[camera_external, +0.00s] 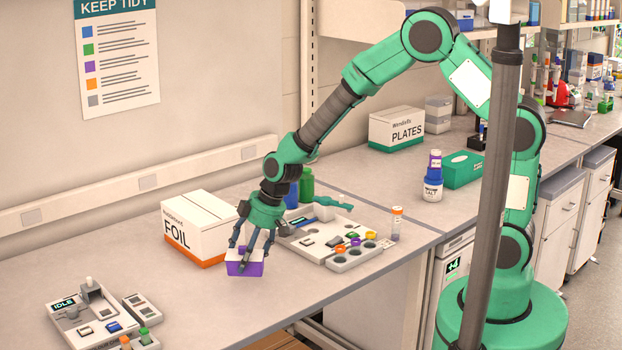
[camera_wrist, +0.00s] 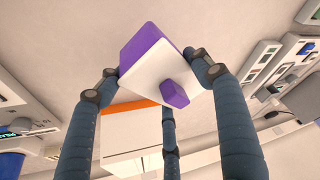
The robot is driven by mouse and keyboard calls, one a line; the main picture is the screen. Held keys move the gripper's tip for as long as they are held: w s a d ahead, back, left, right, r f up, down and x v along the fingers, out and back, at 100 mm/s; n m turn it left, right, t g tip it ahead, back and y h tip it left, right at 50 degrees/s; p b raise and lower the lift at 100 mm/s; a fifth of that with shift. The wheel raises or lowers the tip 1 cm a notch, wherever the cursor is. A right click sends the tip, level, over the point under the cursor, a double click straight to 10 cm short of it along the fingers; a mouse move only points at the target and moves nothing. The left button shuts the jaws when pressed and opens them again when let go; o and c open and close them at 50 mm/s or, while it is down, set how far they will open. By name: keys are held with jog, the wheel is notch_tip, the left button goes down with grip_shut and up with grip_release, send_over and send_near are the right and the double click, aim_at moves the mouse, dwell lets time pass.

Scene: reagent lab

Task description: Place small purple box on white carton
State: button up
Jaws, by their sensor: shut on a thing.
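The small purple box (camera_external: 245,268) has purple sides and a white top. In the wrist view the small purple box (camera_wrist: 150,55) shows a purple knob on its white face. My gripper (camera_external: 248,258) points down with its dark fingers closed around the box; they also flank it in the wrist view (camera_wrist: 160,85). I cannot tell whether the box touches the bench. A white carton (camera_external: 197,235) marked FOIL, with an orange band, stands just behind and left of my gripper. Its white side (camera_wrist: 130,130) shows past the fingers in the wrist view. Another white carton (camera_external: 396,132), marked PLATES, stands farther back.
A white tray device (camera_external: 318,251) and a rack (camera_external: 350,261) with colored caps lie right of my gripper. A green bottle (camera_external: 306,186) stands behind it. Another device (camera_external: 70,318) sits at the front left. The bench between them is clear.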

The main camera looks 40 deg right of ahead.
jog(key=w+d+r+p, duration=0.3)
jog(key=w+d+r, duration=0.1)
jog(key=r, duration=0.2)
jog(key=w+d+r+p, duration=0.3)
jog(key=d+r, duration=0.2)
jog(key=r, duration=0.2)
jog(key=shift+w+d+r, duration=0.15)
jog(key=shift+w+r, duration=0.15)
jog(key=shift+w, duration=0.05)
jog(key=p, duration=0.2)
send_over(206, 211)
jog(key=s+d, duration=0.1)
jog(key=shift+d+f, duration=0.15)
jog(key=shift+f, duration=0.6)
jog(key=shift+s, duration=0.1)
jog(key=shift+f, duration=1.75)
jog(key=shift+f+b, duration=0.15)
jog(key=shift+b, duration=0.15)
